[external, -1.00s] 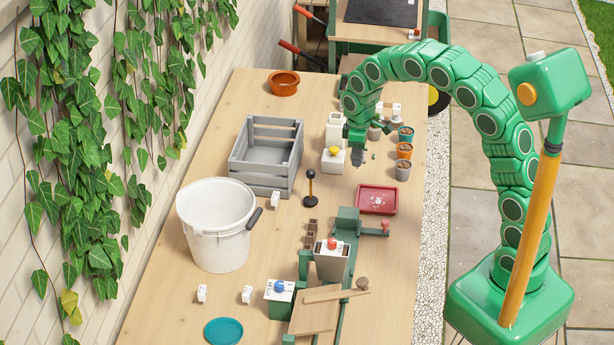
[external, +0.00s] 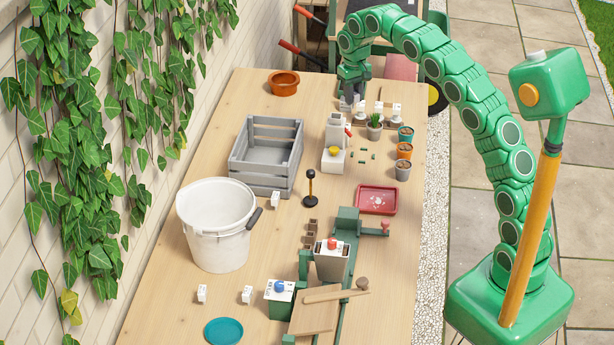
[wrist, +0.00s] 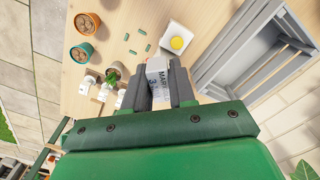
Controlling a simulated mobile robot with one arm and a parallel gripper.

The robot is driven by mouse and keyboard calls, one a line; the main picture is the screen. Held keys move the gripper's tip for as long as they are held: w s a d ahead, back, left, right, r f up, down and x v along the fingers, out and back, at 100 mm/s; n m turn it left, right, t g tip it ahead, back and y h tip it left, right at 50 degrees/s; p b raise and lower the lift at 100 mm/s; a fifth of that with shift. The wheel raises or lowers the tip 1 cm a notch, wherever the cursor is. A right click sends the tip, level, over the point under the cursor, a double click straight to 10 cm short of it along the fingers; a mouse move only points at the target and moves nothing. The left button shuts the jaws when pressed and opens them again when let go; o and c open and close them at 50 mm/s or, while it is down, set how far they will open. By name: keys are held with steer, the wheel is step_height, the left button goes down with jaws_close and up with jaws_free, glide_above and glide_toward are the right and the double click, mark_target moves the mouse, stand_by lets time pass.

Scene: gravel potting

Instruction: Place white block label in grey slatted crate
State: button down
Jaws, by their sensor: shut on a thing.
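My gripper (external: 351,104) is low at the far part of the bench, behind the yellow-button machine. In the wrist view its dark fingers (wrist: 158,92) are shut on a white block label (wrist: 159,83) with printed lettering. The fingers hide its sides, and I cannot cleanly separate it from the machine's column behind it. The grey slatted crate (external: 233,168) stands left of and nearer than my gripper, and looks empty inside. It also shows at the right of the wrist view (wrist: 232,62).
The yellow-button machine (external: 333,160) stands between my gripper and the crate's right side. Small pots (external: 403,152) line the right edge. A potted plant (external: 375,122) and other white blocks (external: 395,109) are close by. A black-knobbed post (external: 310,188) stands near the crate's right corner.

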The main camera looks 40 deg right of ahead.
steer(key=w+a+f+n, duration=0.5)
steer(key=a+f, duration=0.2)
steer(key=a, duration=0.5)
steer(key=w+a+f+n, duration=0.45)
steer(key=a+f, duration=0.25)
steer(key=a, duration=0.5)
steer(key=shift+n, duration=0.25)
steer(key=shift+s+d+f, duration=0.1)
steer(key=shift+d+f, duration=0.05)
steer(key=shift+f, duration=2.25)
steer(key=shift+d+f, duration=0.1)
steer(key=shift+f, duration=2.25)
steer(key=c, duration=0.9)
jaws_free()
steer(key=shift+f, duration=0.15)
steer(key=shift+c, duration=0.2)
step_height(320, 180, up, 12)
steer(key=shift+r, duration=0.2)
